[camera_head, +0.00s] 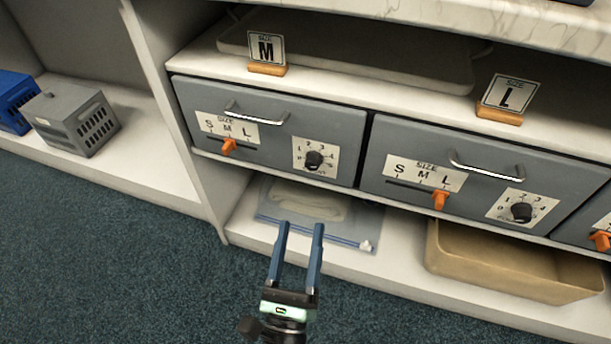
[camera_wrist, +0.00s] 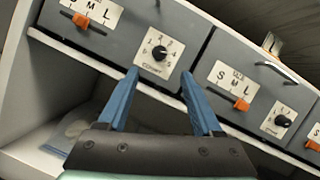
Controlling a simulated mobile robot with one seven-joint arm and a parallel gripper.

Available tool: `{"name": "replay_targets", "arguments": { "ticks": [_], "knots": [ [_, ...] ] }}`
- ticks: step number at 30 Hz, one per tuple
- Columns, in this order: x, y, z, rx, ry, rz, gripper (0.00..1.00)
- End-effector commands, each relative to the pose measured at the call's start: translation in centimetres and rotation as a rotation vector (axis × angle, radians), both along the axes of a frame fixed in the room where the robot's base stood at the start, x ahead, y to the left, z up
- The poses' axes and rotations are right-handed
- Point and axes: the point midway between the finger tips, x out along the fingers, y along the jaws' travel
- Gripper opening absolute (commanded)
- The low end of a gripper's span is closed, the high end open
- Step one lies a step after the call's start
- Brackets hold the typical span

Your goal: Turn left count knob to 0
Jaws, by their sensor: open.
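The left count knob (camera_head: 314,160) is a round black dial on a white numbered plate, on the left grey drawer (camera_head: 270,115). It also shows in the wrist view (camera_wrist: 159,53), between and beyond my fingertips. Its exact pointer setting is too small to read surely. My gripper (camera_head: 301,228) has two blue fingers, open and empty, below and in front of the left drawer, apart from the knob. The right count knob (camera_head: 521,212) is a similar black dial on the right drawer (camera_head: 480,165), and it shows in the wrist view (camera_wrist: 283,121).
Orange size sliders (camera_head: 229,147) (camera_head: 440,200) and metal handles (camera_head: 257,115) stick out of the drawers near the knobs. A zip bag (camera_head: 340,232) and a tan bin (camera_head: 510,262) sit on the shelf below. Grey and blue crates (camera_head: 75,120) stand at left. The carpet in front is clear.

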Motion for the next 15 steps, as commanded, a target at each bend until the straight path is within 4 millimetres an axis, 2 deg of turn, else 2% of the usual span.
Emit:
{"name": "replay_targets", "arguments": {
  "ticks": [9, 15],
  "knots": [
    [6.3, -1.0, 2.4, -0.001, -0.007, -0.003, 0.67],
    [9.1, -1.4, 3.5, -0.001, -0.003, -0.001, 0.67]
  ]
}}
